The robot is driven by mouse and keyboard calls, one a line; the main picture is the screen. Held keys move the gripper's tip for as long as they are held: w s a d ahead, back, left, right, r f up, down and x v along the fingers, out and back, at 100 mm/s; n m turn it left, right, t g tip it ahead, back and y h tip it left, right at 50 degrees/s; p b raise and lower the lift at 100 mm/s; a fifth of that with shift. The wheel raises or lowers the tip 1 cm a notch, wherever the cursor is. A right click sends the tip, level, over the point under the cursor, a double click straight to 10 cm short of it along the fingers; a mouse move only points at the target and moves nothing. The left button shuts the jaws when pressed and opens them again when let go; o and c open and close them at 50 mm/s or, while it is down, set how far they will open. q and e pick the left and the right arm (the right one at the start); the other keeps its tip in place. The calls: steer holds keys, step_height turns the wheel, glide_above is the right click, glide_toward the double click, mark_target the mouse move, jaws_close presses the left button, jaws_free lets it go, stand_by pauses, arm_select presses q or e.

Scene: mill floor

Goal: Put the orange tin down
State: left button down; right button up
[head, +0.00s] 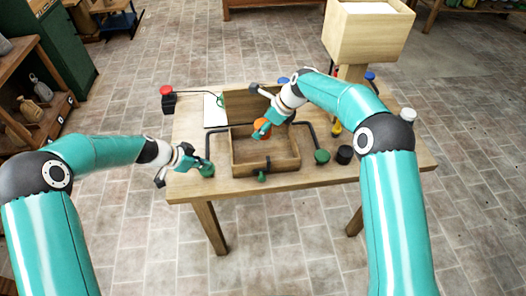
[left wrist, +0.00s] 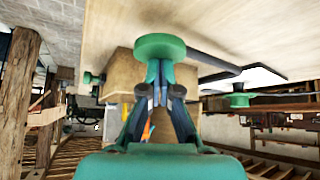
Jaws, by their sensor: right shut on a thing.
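The orange tin (head: 262,126) is in my right gripper (head: 263,131), over the rear part of an open wooden box (head: 266,165) on the table. The fingers hide part of the tin, and I cannot tell whether it touches the box floor. My left gripper (head: 196,167) is at a green knob (head: 207,170) on a black bent rod left of the box. In the left wrist view the fingertips of the left gripper (left wrist: 160,70) are close together against this green knob (left wrist: 159,46). A bit of orange (left wrist: 148,131) shows between its fingers.
A raised panel (head: 250,103) stands behind the box. A red button (head: 167,91) is at the table's left rear. A green knob (head: 321,156) and black knob (head: 344,154) are right of the box. A wooden bin (head: 368,40) rises at the back right.

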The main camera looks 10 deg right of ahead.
step_height(320, 180, down, 10)
steer(key=shift+r, duration=0.15)
stand_by(0.3)
steer(key=o, duration=1.2)
steer(key=shift+d+r, duration=0.2)
steer(key=shift+r, duration=0.15)
steer(key=v, duration=1.1)
steer(key=shift+s+r, duration=0.15)
steer(key=shift+r, duration=0.1)
